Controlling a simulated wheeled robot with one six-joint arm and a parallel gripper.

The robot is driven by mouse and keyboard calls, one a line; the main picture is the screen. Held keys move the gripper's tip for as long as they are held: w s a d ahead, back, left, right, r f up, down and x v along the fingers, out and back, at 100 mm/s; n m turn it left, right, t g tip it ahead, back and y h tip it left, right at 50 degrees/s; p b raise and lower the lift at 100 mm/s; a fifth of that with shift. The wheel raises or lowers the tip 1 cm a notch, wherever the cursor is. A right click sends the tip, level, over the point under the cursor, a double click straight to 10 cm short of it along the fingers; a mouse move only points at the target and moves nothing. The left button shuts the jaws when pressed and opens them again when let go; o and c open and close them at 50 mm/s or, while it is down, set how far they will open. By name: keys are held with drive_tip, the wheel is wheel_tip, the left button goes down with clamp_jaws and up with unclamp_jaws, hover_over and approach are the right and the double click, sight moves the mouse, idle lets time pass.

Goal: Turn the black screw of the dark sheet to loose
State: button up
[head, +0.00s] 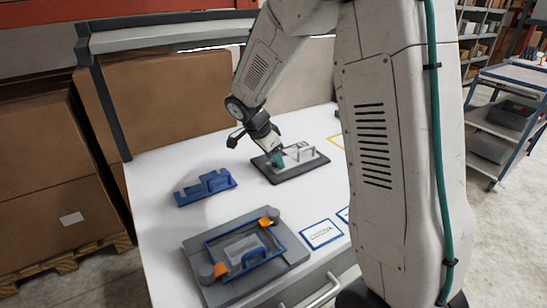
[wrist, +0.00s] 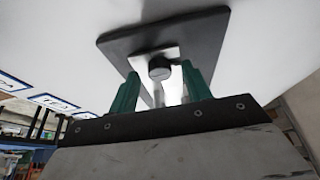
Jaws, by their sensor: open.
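The dark sheet (head: 268,172) lies flat on the white table in the head view, with a pale metal fixture (head: 306,154) on it. In the wrist view the dark sheet (wrist: 205,28) fills the upper middle, with a bright metal plate on it. The black screw (wrist: 160,67) is a round dark knob standing on this plate. My gripper (wrist: 159,72) has its two green fingers apart, one on each side of the screw, with gaps visible. In the head view my gripper (head: 276,158) is over the sheet's left part and hides the screw.
A blue holder (head: 206,187) stands left of the sheet. A grey base (head: 190,247) with a blue frame and orange clamps (head: 207,270) is at the front. A blue-edged card (head: 321,234) lies to its right. A dark post and bar border the table's left and back.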

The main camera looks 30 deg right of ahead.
drive_tip(key=shift+f, duration=0.1)
drive_tip(key=c, duration=1)
